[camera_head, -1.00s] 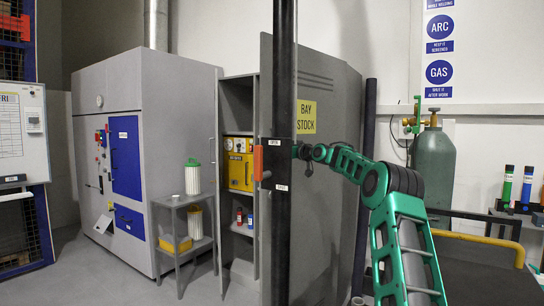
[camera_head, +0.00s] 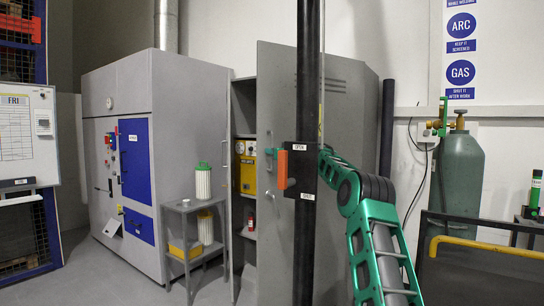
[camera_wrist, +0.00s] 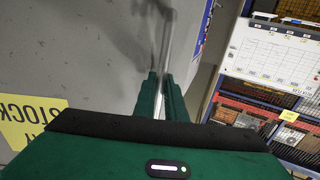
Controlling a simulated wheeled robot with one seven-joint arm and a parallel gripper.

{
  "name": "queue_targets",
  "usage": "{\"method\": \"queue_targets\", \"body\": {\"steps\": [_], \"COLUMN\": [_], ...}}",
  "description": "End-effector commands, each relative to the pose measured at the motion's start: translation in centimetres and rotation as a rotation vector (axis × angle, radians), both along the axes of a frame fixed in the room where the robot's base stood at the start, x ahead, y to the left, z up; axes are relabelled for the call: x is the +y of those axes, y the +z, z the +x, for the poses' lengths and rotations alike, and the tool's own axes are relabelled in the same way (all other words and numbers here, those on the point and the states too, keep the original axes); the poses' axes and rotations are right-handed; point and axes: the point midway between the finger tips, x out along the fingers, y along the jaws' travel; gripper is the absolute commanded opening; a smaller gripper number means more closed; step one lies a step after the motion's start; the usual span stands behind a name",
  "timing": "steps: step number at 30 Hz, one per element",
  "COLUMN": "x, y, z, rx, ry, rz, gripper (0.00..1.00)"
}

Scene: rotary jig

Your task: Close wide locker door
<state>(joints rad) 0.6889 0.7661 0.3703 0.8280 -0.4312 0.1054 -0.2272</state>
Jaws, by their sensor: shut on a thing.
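The wide locker door (camera_head: 278,100) is a tall grey panel standing partly open on the grey locker (camera_head: 243,90) in the head view. A narrow gap at its left shows shelves inside. In the wrist view the door (camera_wrist: 70,55) fills the left side, with part of its yellow sign at the lower left. My gripper's green fingers (camera_wrist: 160,98) are shut on a thin grey bar, which looks like the door handle (camera_wrist: 167,45). In the head view my gripper (camera_head: 269,153) is mostly hidden behind a dark post, with only a little green showing at the post's left.
The dark post (camera_head: 308,80) with an orange handle (camera_head: 283,170) stands in front of the door. A small grey side table (camera_head: 190,207) with filters stands left of the opening, beside a large grey cabinet (camera_head: 180,130). A green gas cylinder (camera_head: 458,185) and yellow rail are at right.

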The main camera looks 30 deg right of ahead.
Motion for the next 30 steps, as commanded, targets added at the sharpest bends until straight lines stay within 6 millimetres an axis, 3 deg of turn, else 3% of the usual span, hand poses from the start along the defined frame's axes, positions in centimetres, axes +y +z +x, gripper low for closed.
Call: {"method": "queue_targets", "body": {"steps": [11,12,14,24,30], "x": [-0.8,-0.8,-0.9,-1.0,-1.1], "y": [0.2,0.2,0.2,0.1,0.1], "z": [-0.4,-0.4,-0.4,-0.6,-2.1], "rx": [-0.003,-0.003,-0.003,0.0,0.001], "ry": [-0.003,-0.003,-0.004,-0.004,-0.006], "rz": [0.0,0.0,0.001,0.001,0.0], "gripper": [0.0,0.2,0.3,0.3,0.3]}}
